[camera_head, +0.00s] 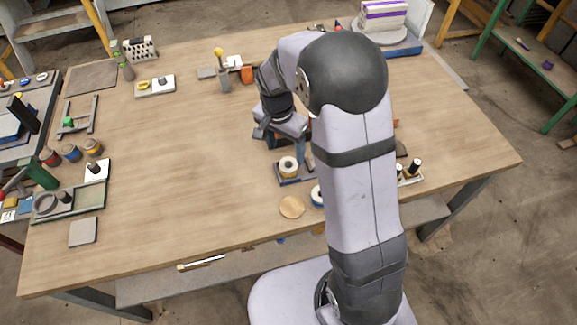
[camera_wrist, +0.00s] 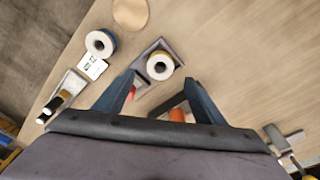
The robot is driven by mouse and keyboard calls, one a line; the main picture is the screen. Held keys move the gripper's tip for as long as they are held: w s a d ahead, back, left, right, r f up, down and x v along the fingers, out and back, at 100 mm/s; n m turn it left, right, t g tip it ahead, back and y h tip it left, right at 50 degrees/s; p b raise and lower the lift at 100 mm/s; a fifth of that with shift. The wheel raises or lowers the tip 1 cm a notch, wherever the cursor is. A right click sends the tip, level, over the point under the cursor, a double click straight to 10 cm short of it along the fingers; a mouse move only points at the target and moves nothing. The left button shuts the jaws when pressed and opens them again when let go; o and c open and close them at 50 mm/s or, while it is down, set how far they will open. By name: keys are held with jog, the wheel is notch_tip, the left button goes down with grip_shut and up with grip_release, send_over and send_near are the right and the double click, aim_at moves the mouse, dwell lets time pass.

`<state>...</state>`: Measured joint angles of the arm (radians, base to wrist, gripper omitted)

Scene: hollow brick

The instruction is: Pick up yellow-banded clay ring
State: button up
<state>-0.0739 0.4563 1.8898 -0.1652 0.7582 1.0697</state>
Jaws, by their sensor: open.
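The yellow-banded clay ring (camera_head: 288,168) is pale with a dark centre hole and sits on a small dark grey tray (camera_head: 284,180) near the middle of the table. In the wrist view the ring (camera_wrist: 152,67) shows between and just past my fingertips, its yellow band on the right side. My gripper (camera_head: 283,147) is open and close to the ring on its far side in the head view. In the wrist view my gripper (camera_wrist: 160,78) has both blue fingers spread with nothing held. I cannot tell the exact height of the fingertips above the ring.
A blue-banded ring (camera_wrist: 100,43) stands beside a white printed card (camera_wrist: 92,66). A round wooden disc (camera_head: 292,207) lies in front of the tray. A holder with dark-topped pegs (camera_head: 410,174) is at the right. An orange object (camera_wrist: 177,115) is near my right finger. The table's left middle is clear.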

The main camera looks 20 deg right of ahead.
aim_at(288, 162)
jog(key=m, duration=0.3)
jog(key=shift+s+m, duration=0.1)
jog(key=shift+m, duration=0.2)
jog(key=shift+f, duration=0.15)
jog(key=shift+w+d+f+p, duration=0.1)
jog(key=shift+f+p, duration=0.4)
jog(key=shift+f, duration=0.65)
jog(key=shift+w+d+f+p, duration=0.15)
jog(key=shift+f+p, duration=0.35)
jog(key=shift+f, duration=0.7)
jog(key=shift+w+d+f+p, duration=0.1)
jog(key=shift+f+p, duration=0.4)
jog(key=shift+f, duration=0.65)
jog(key=c, duration=1.2)
